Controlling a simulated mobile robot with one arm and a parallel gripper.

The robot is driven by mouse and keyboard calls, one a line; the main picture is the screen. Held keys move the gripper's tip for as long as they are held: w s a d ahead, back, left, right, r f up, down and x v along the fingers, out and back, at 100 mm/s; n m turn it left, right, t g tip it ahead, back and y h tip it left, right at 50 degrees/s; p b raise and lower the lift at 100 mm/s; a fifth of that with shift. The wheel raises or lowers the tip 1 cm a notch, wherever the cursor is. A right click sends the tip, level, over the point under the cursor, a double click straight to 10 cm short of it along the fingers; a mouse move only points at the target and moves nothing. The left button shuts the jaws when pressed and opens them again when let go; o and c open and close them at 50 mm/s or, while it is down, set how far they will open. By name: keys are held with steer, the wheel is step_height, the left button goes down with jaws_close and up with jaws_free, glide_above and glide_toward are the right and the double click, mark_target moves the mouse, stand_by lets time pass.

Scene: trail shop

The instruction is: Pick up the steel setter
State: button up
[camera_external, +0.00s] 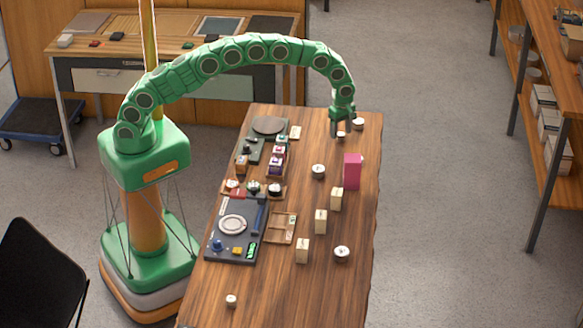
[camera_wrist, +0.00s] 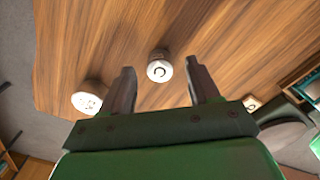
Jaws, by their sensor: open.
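My gripper (camera_external: 341,127) is open and points down above the far right end of the wooden table. A small round pale canister with a dark curved mark (camera_wrist: 160,67) shows between and just beyond my fingertips in the wrist view. It also shows just below my gripper in the external view (camera_external: 341,136). A second round canister with dark marks on its top (camera_wrist: 88,98) lies left of my fingers, and stands just right of my gripper in the external view (camera_external: 358,123). I cannot tell which of the round pieces is the steel setter. Nothing is held.
A dark round disc (camera_external: 268,125) and trays of parts (camera_external: 236,228) fill the left side. The far right table edge is close.

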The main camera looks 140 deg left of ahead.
steer(key=shift+f, duration=0.35)
jaws_close()
steer(key=shift+r, duration=0.15)
steer(key=shift+w+r, duration=0.1)
steer(key=shift+r, duration=1.35)
steer(key=shift+s+d+r, duration=0.2)
steer(key=shift+d+r, duration=0.1)
steer(key=shift+r, duration=0.15)
steer(key=shift+s+d+r, duration=0.2)
steer(key=shift+d+r, duration=0.05)
steer(key=shift+r, duration=0.15)
steer(key=s+d+r, duration=0.6)
steer(key=d+r, duration=0.2)
steer(key=d, duration=0.2)
steer(key=shift+s+d, duration=0.35)
steer(key=shift+r, duration=0.1)
